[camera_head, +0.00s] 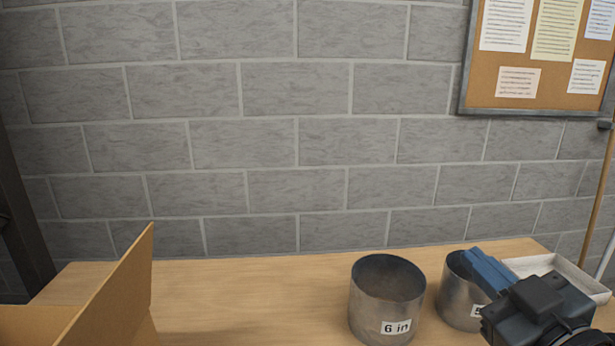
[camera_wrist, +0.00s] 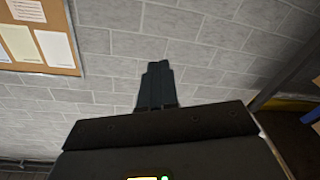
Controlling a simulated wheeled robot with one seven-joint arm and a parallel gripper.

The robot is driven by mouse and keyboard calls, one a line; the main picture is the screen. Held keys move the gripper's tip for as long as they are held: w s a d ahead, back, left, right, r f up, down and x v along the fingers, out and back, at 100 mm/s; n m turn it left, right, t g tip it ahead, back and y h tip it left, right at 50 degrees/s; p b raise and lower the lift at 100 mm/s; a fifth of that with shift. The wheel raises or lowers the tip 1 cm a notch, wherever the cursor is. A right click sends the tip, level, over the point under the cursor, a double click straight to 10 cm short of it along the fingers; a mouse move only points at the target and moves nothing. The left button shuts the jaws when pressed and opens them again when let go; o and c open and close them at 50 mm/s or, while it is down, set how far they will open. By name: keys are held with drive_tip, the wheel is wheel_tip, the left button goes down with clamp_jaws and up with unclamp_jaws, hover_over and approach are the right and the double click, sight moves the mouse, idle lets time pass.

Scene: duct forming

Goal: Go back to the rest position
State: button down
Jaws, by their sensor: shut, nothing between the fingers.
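My gripper (camera_head: 484,268) is at the lower right of the head view, with its blue-grey fingers pointing up and to the left. The fingers are together and hold nothing. They pass in front of the rim of a metal duct ring (camera_head: 456,297), whose label is partly hidden; I cannot tell whether they touch it. In the wrist view my gripper (camera_wrist: 158,70) points at the block wall, with only wall beyond its tips.
A metal duct ring labelled "6 in" (camera_head: 386,305) stands left of my gripper on the wooden table (camera_head: 235,290). A white tray (camera_head: 540,266) lies behind at the right. An open cardboard box (camera_head: 110,295) is at the left. The table's middle is clear.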

drive_tip(key=s+a+f+m+g+h, duration=0.15)
drive_tip(key=s+f+m, duration=0.25)
drive_tip(key=s+f, duration=0.4)
drive_tip(key=s+a+f+m+g+h, duration=0.1)
drive_tip(key=s+a+f+m+h, duration=0.2)
drive_tip(key=s+f+m, duration=0.45)
drive_tip(key=s+d+n+g+y, duration=0.1)
drive_tip(key=s+d+n, duration=0.15)
drive_tip(key=s, duration=0.75)
drive_tip(key=s+d+n, duration=0.1)
drive_tip(key=s+n, duration=0.2)
drive_tip(key=s, duration=0.8)
wheel_tip(320, 180, down, 10)
drive_tip(key=b, duration=1)
drive_tip(key=shift+f, duration=0.15)
drive_tip(key=shift+w+d, duration=0.1)
drive_tip(key=shift+w, duration=0.05)
